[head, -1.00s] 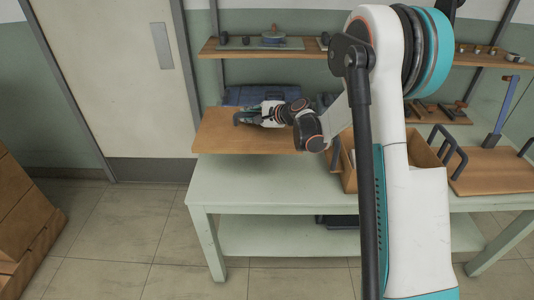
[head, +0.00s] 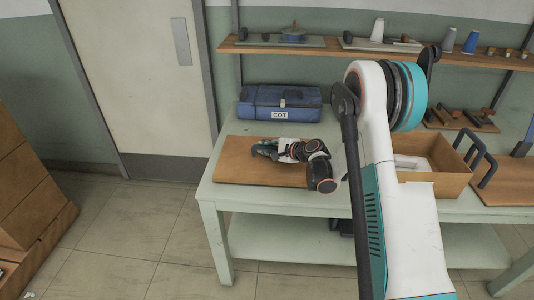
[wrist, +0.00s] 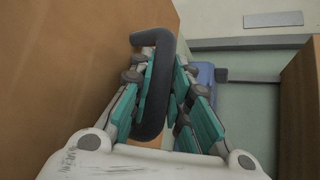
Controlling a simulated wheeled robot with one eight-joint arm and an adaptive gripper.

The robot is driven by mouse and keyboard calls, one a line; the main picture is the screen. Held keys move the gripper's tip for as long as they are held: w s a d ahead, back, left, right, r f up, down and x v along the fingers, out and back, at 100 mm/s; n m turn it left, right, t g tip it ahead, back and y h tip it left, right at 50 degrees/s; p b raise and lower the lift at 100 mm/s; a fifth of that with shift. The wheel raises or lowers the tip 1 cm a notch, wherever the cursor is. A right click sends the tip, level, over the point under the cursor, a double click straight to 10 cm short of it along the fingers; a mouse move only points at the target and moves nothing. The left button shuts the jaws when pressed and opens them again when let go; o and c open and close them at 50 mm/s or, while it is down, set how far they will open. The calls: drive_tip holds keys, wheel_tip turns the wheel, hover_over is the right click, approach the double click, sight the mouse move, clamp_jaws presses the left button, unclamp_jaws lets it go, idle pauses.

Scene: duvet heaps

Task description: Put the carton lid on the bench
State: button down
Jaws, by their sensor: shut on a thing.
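The carton lid (head: 236,174), a flat brown board with a dark loop handle, is at the left end of the pale green bench (head: 275,204). It looks level and at or just above the bench top; I cannot tell whether it touches. My gripper (head: 261,150) is over the lid, shut on its handle. In the wrist view the dark handle (wrist: 152,110) passes between the teal fingers of my gripper (wrist: 167,72), with the brown lid face (wrist: 80,70) at left. An open brown carton (head: 432,182) stands right of my arm, partly hidden by it.
A blue toolbox (head: 279,101) marked COT stands behind the lid. A brown board with dark handles (head: 505,190) lies on the bench at right. A wall shelf (head: 330,48) holds cups and small items. Brown boxes (head: 30,190) stand on the floor at left.

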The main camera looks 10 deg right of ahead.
drive_tip(key=shift+f, duration=0.6)
drive_tip(key=shift+f, duration=0.1)
drive_tip(key=c, duration=1.5)
unclamp_jaws()
drive_tip(key=shift+s+d, duration=0.1)
drive_tip(key=p+v, duration=0.2)
drive_tip(key=v, duration=0.3)
drive_tip(key=p+v, duration=0.1)
drive_tip(key=v, duration=0.4)
drive_tip(key=shift+s+r+p, duration=0.1)
drive_tip(key=shift+r+p, duration=0.25)
drive_tip(key=shift+p, duration=0.05)
drive_tip(key=shift+s+d+r, duration=0.2)
drive_tip(key=shift+s+d, duration=0.2)
drive_tip(key=shift+s, duration=0.2)
